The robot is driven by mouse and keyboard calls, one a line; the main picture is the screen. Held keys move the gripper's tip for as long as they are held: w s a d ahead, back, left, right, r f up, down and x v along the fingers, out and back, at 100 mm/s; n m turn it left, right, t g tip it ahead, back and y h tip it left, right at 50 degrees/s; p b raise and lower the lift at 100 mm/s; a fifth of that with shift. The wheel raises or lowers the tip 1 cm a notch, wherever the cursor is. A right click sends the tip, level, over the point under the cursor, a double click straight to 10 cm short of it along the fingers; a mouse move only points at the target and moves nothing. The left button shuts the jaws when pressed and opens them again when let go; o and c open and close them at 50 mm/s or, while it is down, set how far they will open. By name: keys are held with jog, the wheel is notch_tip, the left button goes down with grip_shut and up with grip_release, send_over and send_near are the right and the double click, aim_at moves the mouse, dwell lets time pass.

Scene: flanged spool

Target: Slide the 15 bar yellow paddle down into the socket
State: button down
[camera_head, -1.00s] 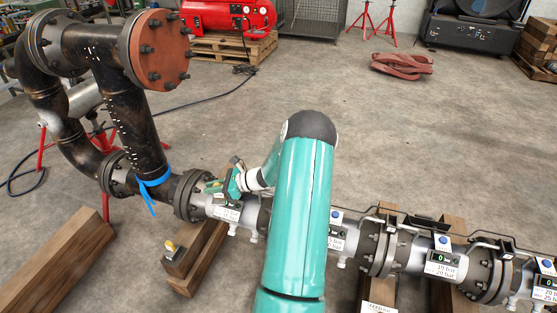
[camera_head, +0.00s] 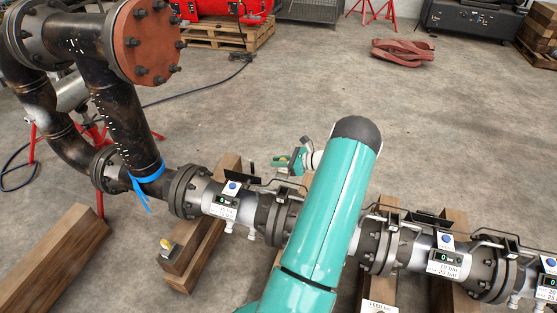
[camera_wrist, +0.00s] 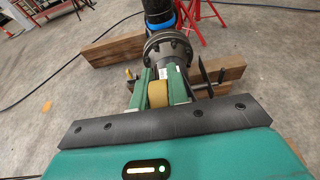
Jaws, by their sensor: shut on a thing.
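My gripper (camera_head: 291,161) is above and behind the pipe line, its body partly hidden by my teal arm. In the wrist view my gripper (camera_wrist: 159,88) has its two green fingers closed on a rounded yellow piece (camera_wrist: 158,94), which I take for the yellow paddle's grip. A little yellow also shows at the fingers in the head view (camera_head: 281,159). The paddle's lower part is hidden. A dark thin plate (camera_head: 242,176) stands over the left pipe section, near the gauge (camera_head: 221,201). I cannot tell which opening is the socket, and its label is too small to read surely.
A flanged pipe run with bolted joints (camera_head: 386,245) lies on timber blocks (camera_head: 72,243). A small yellow-topped piece (camera_head: 167,244) sits on one timber. A tall black pipe with a red-brown end flange (camera_head: 150,45) rises at left.

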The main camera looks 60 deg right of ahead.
jog(key=shift+a+f, duration=0.1)
notch_tip(320, 180, down, 2)
jog(key=shift+f, duration=0.15)
send_over(279, 191)
jog(key=shift+w+f, duration=0.1)
jog(key=shift+f, duration=3.65)
jog(key=c, duration=1.3)
grip_release()
jog(key=v, duration=1.3)
jog(key=shift+s+r, duration=0.1)
jog(key=shift+s, duration=0.25)
